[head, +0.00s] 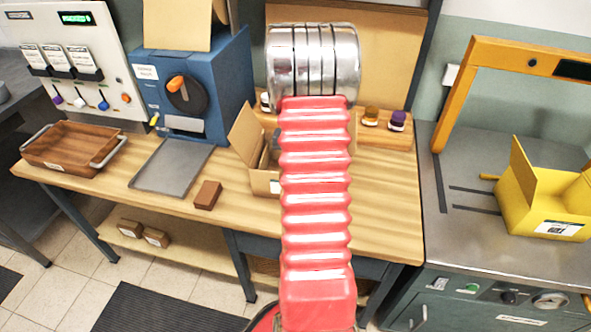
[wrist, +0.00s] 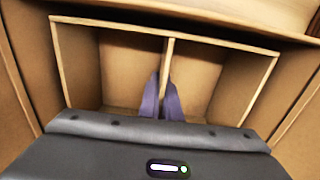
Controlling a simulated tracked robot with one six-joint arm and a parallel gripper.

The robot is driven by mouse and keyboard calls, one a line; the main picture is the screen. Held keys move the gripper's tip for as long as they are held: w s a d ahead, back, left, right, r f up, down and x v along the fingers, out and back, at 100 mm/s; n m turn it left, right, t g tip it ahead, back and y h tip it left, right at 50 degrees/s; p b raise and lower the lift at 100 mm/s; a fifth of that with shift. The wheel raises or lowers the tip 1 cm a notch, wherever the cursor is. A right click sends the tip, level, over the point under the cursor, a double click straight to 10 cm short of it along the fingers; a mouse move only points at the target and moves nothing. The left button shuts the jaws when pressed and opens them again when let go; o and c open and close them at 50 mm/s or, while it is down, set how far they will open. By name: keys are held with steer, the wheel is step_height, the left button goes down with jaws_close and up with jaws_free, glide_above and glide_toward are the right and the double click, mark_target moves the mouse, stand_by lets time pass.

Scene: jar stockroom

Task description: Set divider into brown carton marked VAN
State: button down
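An open brown carton (head: 262,181) stands on the wooden bench in the head view, partly hidden behind my red arm. Its marking cannot be read there. In the wrist view I look down into a brown carton, with its pale rim (wrist: 225,43) around the opening. A thin upright cardboard divider (wrist: 168,57) runs down the middle, between two compartments. My gripper (wrist: 162,86) has its purple-grey fingers close together, one on each side of the divider, and is shut on it. The divider's lower edge is hidden, so I cannot tell whether it touches the floor.
A brown block (head: 207,195) and a grey tray (head: 172,167) lie left of the carton. A brown handled tray (head: 72,146) is farther left. Small jars (head: 384,118) stand on a wooden rack behind. A yellow carton (head: 545,205) stands on the right-hand machine. Bare bench shows right of my arm.

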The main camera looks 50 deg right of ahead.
steer(key=c, duration=2)
jaws_free()
step_height(320, 180, up, 13)
steer(key=shift+r, duration=0.1)
steer(key=shift+a, duration=0.1)
